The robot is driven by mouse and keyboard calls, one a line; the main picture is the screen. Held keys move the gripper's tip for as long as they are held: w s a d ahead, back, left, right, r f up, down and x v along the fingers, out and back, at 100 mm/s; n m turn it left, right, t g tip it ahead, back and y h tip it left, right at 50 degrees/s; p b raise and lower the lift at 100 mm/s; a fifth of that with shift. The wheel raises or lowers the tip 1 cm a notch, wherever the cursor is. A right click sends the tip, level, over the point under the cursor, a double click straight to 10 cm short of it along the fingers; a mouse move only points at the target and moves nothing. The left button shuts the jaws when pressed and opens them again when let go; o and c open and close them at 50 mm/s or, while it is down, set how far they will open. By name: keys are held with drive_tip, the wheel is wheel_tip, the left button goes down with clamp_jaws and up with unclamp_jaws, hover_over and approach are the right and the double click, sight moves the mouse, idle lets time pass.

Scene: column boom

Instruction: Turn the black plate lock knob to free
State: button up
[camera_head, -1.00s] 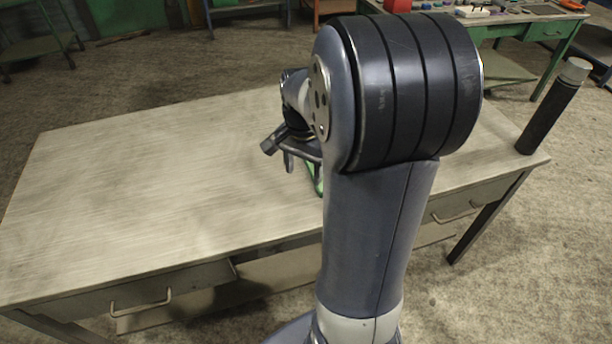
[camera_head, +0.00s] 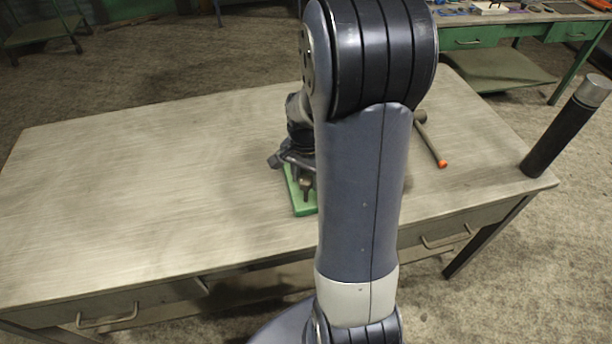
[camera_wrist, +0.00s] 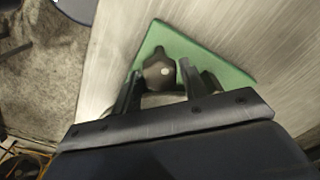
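A green plate (camera_head: 304,206) lies on the workbench, partly hidden behind my arm in the head view. It also shows in the wrist view (camera_wrist: 225,68). A dark, rounded knob (camera_wrist: 158,72) with a small pale dot sits on the plate. The plate looks green, not black. My gripper (camera_wrist: 161,72) is close over the plate, with one finger on each side of the knob. The fingers look slightly apart from the knob, with narrow gaps; contact is not clear. In the head view my gripper (camera_head: 300,178) is at the plate, mostly hidden by my arm.
The pale workbench (camera_head: 130,180) is clear on the left. A tool with an orange end (camera_head: 432,145) lies right of my arm. A dark cylinder with a grey top (camera_head: 565,127) stands at the right corner. A green bench (camera_head: 505,35) is behind.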

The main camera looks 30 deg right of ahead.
drive_tip(key=c, duration=0.6)
drive_tip(key=n+b, duration=0.1)
drive_tip(key=n, duration=0.6)
drive_tip(key=shift+n, duration=0.3)
drive_tip(key=n+b, duration=0.1)
drive_tip(key=n, duration=0.4)
drive_tip(key=shift+n, duration=2.7)
